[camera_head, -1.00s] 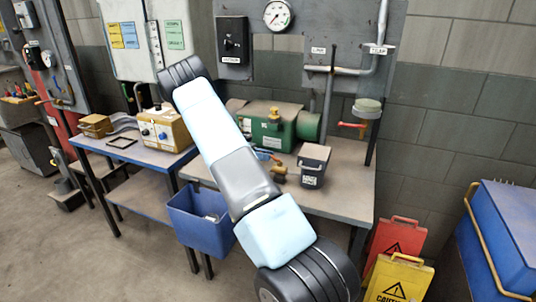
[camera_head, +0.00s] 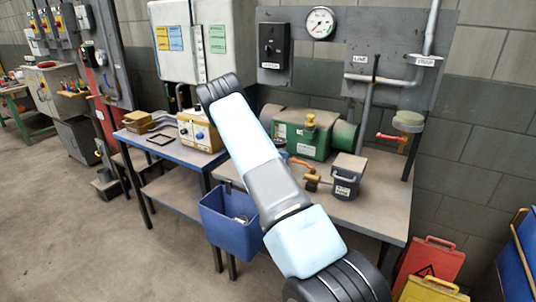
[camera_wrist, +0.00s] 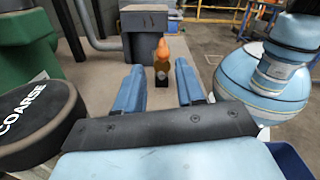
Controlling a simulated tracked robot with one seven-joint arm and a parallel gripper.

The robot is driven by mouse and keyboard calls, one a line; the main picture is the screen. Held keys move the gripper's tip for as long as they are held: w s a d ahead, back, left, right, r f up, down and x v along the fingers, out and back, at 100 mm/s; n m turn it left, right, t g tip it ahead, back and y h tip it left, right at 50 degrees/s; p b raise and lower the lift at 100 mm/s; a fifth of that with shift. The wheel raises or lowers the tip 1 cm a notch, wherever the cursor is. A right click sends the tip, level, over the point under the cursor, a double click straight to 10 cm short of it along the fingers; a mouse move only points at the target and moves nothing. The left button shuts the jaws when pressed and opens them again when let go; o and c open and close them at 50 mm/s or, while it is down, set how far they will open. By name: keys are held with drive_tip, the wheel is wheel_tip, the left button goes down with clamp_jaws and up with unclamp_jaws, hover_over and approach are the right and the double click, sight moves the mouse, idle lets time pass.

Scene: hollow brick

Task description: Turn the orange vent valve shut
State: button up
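The orange vent valve (camera_head: 302,163) has an orange lever on a brass body. It stands on the bench by the front of the green tank, left of a dark grey box. In the wrist view the orange lever (camera_wrist: 163,53) stands upright just beyond my gripper (camera_wrist: 156,75), in line with the gap between its blue fingers. My gripper is open, with nothing held. It looks apart from the lever, though the exact distance is hard to tell. In the head view my arm crosses the middle and my gripper is not visible. The valve's base is partly hidden.
The green tank (camera_head: 296,134) is left of the fingers in the wrist view, with a black "COARSE" cap (camera_wrist: 35,117) close by. The dark grey box (camera_head: 347,176) is beyond the lever. A blue bin (camera_head: 230,222) hangs at the bench front. A red handle (camera_head: 392,136) is right.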

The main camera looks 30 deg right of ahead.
drive_tip(key=v, duration=0.6)
idle(0.4)
drive_tip(key=s+a+r+m+t+y, duration=0.1)
drive_tip(key=s+a+r+t+y, duration=0.15)
drive_tip(key=s+r, duration=0.35)
drive_tip(key=s+a+r+m+t+y, duration=0.2)
drive_tip(key=s+r+t, duration=0.25)
drive_tip(key=r, duration=0.45)
drive_tip(key=s+a+r+m+t+y, duration=0.1)
drive_tip(key=s+a+r+t+y, duration=0.15)
drive_tip(key=s+r, duration=0.4)
drive_tip(key=s+a+r+m+t+y, duration=0.1)
drive_tip(key=s+a+t, duration=0.4)
drive_tip(key=s, duration=0.6)
drive_tip(key=s+a+r+m+t+y, duration=0.1)
drive_tip(key=s+a+r+m+t, duration=0.2)
drive_tip(key=s, duration=0.9)
drive_tip(key=shift+s+a+r+m+t+y, duration=0.15)
drive_tip(key=shift+a+r+m+t+y, duration=0.4)
drive_tip(key=shift+a+t, duration=1.35)
drive_tip(key=shift+a+r+g, duration=0.15)
drive_tip(key=shift+a+g, duration=0.2)
